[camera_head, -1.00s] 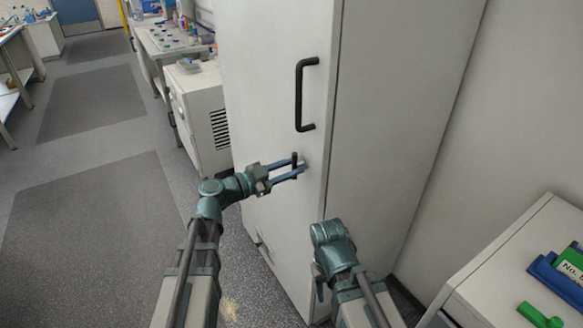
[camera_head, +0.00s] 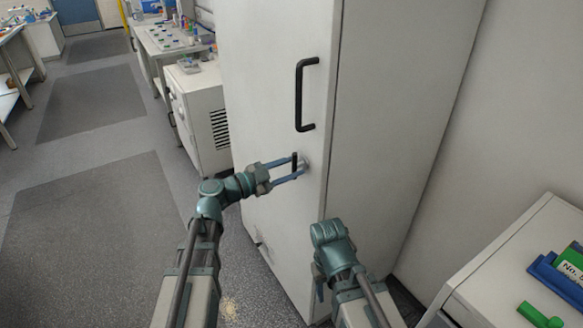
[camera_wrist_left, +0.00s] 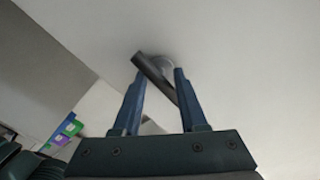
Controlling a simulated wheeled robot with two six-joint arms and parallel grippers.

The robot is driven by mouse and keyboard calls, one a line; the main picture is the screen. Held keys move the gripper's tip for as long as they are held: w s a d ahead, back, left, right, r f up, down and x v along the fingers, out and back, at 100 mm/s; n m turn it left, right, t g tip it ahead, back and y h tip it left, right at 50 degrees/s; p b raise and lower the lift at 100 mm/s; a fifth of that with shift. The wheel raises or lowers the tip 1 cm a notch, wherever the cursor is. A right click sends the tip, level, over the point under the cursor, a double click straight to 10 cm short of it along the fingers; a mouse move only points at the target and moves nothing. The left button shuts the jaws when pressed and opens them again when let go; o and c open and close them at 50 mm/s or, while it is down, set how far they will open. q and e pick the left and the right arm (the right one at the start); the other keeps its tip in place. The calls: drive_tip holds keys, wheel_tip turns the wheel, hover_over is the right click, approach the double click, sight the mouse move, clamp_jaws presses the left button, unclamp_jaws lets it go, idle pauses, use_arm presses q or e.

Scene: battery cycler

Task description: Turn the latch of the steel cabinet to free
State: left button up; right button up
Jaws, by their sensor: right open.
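The steel cabinet (camera_head: 277,75) is tall and pale, with its door facing left. Its latch (camera_head: 294,161) is a short dark bar on a round pale base, below the door handle, and stands about upright in the head view. In the left wrist view the latch (camera_wrist_left: 157,78) lies slantwise between the fingertips. My left gripper (camera_head: 293,168) is open, its two blue fingers on either side of the latch; whether they touch it I cannot tell. My right gripper (camera_head: 319,284) is open and empty, low in front of the cabinet, partly hidden by its own wrist.
A black handle (camera_head: 300,95) sticks out of the door above the latch. A white cabinet (camera_head: 203,125) with a vent stands behind on the left. A white unit (camera_head: 500,265) with a blue and green item is at the right. The floor at left is clear.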

use_arm(q)
drive_tip(key=v, duration=1.3)
drive_tip(key=shift+s+a, duration=0.25)
drive_tip(key=shift+a, duration=0.1)
drive_tip(key=s+d+f+n+g+y+p, duration=0.45)
drive_tip(key=d+f+g, duration=0.3)
drive_tip(key=d, duration=0.45)
drive_tip(key=s+f+n+g+y+p, duration=0.3)
drive_tip(key=s+f+n+y+p, duration=0.1)
drive_tip(key=s+n+y, duration=0.5)
drive_tip(key=shift+s+a+f+y, duration=0.45)
drive_tip(key=shift+s+f+y, duration=0.25)
drive_tip(key=shift+y, duration=0.55)
drive_tip(key=shift+o, duration=0.2)
drive_tip(key=shift+n, duration=0.25)
